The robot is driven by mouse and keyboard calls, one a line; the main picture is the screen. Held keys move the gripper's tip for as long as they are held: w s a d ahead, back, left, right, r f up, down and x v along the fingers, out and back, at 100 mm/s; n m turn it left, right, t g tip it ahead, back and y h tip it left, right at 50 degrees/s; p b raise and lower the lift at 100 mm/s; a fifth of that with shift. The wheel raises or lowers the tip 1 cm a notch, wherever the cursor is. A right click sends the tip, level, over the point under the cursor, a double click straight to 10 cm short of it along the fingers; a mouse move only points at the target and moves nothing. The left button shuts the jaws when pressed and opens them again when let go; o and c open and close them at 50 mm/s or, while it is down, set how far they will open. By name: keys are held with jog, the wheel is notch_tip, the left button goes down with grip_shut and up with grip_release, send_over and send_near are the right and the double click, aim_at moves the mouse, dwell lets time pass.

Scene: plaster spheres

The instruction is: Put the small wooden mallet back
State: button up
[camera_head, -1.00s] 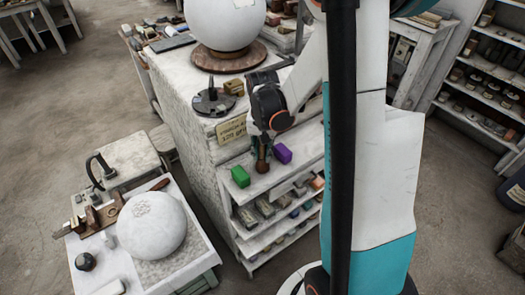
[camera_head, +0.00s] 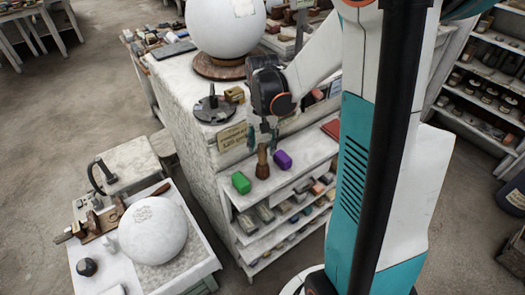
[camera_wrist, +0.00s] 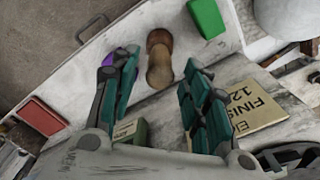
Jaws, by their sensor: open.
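The small wooden mallet (camera_head: 262,162) stands upright on the top ledge of the white shelf unit, between a green block (camera_head: 241,182) and a purple block (camera_head: 282,160). In the wrist view the mallet (camera_wrist: 159,62) shows brown and rounded beyond the gap between my fingers. My gripper (camera_head: 263,138) is open and empty, above the mallet and apart from it. Its two teal fingers (camera_wrist: 162,62) spread to either side of the mallet in the wrist view. The purple block is mostly hidden behind the left finger there.
A tall plinth with a large white sphere (camera_head: 228,25) and a black disc tool (camera_head: 213,105) rises behind the ledge. A sign (camera_head: 232,137) hangs on the plinth. A red item (camera_head: 331,128) lies on the ledge's right. Another white sphere (camera_head: 153,230) sits on a low table.

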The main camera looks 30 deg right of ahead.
notch_tip(320, 180, up, 5)
jog(key=shift+r+p, duration=0.2)
jog(key=shift+p, duration=0.2)
